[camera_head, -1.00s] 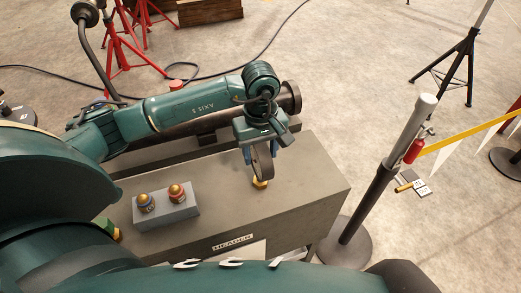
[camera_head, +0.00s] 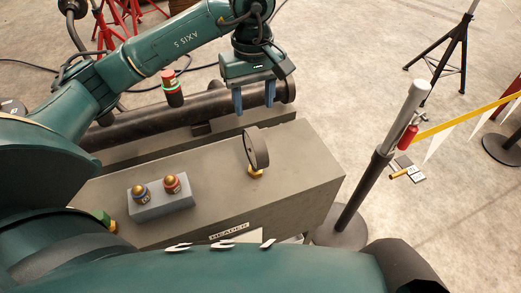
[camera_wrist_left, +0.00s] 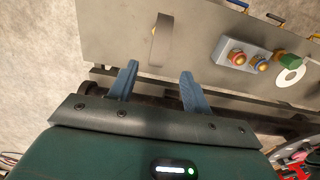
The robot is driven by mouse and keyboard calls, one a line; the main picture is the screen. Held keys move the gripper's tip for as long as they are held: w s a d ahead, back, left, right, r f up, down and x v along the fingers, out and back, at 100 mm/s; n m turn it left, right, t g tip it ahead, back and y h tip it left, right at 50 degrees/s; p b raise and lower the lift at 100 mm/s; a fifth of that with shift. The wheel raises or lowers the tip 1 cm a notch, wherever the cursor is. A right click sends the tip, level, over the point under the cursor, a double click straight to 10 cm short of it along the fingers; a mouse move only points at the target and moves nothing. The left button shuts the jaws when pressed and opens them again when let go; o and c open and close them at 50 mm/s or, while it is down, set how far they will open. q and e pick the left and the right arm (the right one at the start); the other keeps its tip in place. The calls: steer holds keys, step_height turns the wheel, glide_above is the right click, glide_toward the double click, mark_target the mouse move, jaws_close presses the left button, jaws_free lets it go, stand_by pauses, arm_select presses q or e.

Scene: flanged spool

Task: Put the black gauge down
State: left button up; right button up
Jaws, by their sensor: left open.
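The black gauge (camera_head: 258,148), a round dial seen nearly edge-on with a brass fitting at its foot, stands upright on the grey block near its right end. It also shows in the left wrist view (camera_wrist_left: 161,40), above and between the fingers. My left gripper (camera_head: 254,108) is open and empty, its blue fingers pointing down behind and above the gauge, apart from it. The open fingers also show in the left wrist view (camera_wrist_left: 160,70). The gauge's face is mostly turned away. My right gripper is not in view.
A small grey box with a blue and a red brass-topped fitting (camera_head: 160,199) sits on the grey block (camera_head: 310,165). A dark pipe (camera_head: 215,107) runs behind it; a red-capped, green-ringed part (camera_head: 171,87) stands there. A grey post (camera_head: 385,150) rises to the right.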

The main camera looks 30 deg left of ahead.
arm_select(q)
steer(key=s+d+f+n+g+h, duration=0.1)
steer(key=s+d+f+g+h, duration=0.1)
steer(key=s+d+h, duration=0.5)
steer(key=s+d+f+n+g+h, duration=0.1)
steer(key=s+d+n+g+h, duration=0.15)
steer(key=d, duration=0.75)
steer(key=s+d+r+n+t+h, duration=0.1)
steer(key=s+d+r+n+h, duration=0.1)
steer(key=d+r+n+h, duration=0.65)
steer(key=w+a+f+n+t+y, duration=0.1)
steer(key=w+a+f+n+t, duration=0.15)
steer(key=n+t, duration=0.6)
steer(key=w+a+f+n+t+y, duration=0.2)
steer(key=a+n+t, duration=0.25)
steer(key=n, duration=0.75)
steer(key=w+a+f+n+t+y, duration=0.1)
steer(key=w+a+f+n+t, duration=0.15)
steer(key=n+t, duration=0.7)
steer(key=s+a+f+n+g+y, duration=0.3)
steer(key=s+f+n+y, duration=0.1)
steer(key=f+n, duration=0.5)
steer(key=s+a+f+n+g+y, duration=0.3)
steer(key=s+f+n+g+y, duration=0.1)
steer(key=f+n, duration=0.5)
steer(key=shift+s+f+g+y, duration=0.3)
steer(key=shift+s+f+y, duration=0.2)
steer(key=shift+f+y, duration=0.15)
